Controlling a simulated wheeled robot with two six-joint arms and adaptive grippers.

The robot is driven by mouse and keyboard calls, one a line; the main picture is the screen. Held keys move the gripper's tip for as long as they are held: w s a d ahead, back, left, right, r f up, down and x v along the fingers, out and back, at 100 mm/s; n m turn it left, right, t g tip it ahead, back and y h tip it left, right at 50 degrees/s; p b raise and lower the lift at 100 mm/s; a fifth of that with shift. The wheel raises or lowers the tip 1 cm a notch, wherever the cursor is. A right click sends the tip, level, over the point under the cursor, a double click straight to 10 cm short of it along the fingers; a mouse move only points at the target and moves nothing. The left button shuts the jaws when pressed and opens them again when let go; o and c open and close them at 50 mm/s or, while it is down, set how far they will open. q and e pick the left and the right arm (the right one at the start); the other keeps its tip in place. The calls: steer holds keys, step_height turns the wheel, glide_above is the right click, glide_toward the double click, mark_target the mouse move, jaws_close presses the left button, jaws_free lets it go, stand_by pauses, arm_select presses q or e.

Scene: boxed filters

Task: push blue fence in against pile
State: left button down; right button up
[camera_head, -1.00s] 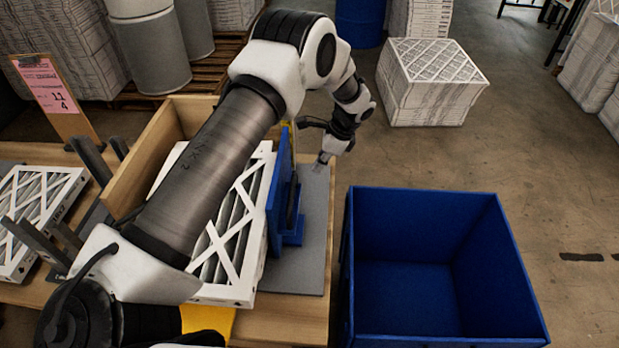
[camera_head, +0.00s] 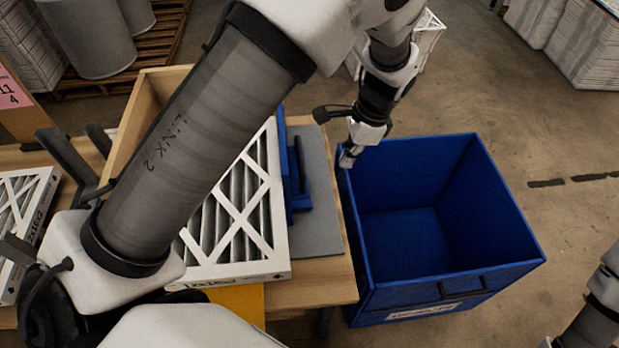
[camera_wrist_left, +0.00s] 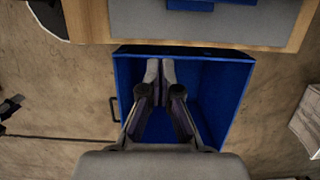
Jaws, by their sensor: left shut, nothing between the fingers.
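The blue fence (camera_head: 284,165) stands upright on the grey mat (camera_head: 322,190) at the right side of the pile of white-framed pleated filters (camera_head: 240,215). My left arm hides part of the pile, and I cannot tell whether fence and pile touch.
The open, empty-looking blue bin (camera_head: 400,235) stands on the floor right of the wooden table (camera_head: 335,290). A wooden board (camera_head: 150,100) rises behind the pile. Another filter (camera_head: 25,210) lies at left. My right arm enters at lower right.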

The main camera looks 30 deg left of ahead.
mark_target(302, 191)
arm_select(q)
steer(key=p+x, duration=0.3)
steer(key=x, duration=0.7)
steer(key=s+a, duration=0.1)
steer(key=a, duration=0.1)
steer(key=s+a+b, duration=0.1)
steer(key=s+a, duration=0.2)
steer(key=a, duration=0.1)
steer(key=shift+s+f+b, duration=0.15)
steer(key=shift+f+b, duration=0.05)
steer(key=shift+b, duration=0.2)
steer(key=shift+s+a+r, duration=0.15)
steer(key=shift+s, duration=0.1)
arm_select(e)
steer(key=shift+w+d+r, duration=0.2)
steer(key=shift+d+r, duration=0.05)
steer(key=shift+r, duration=0.25)
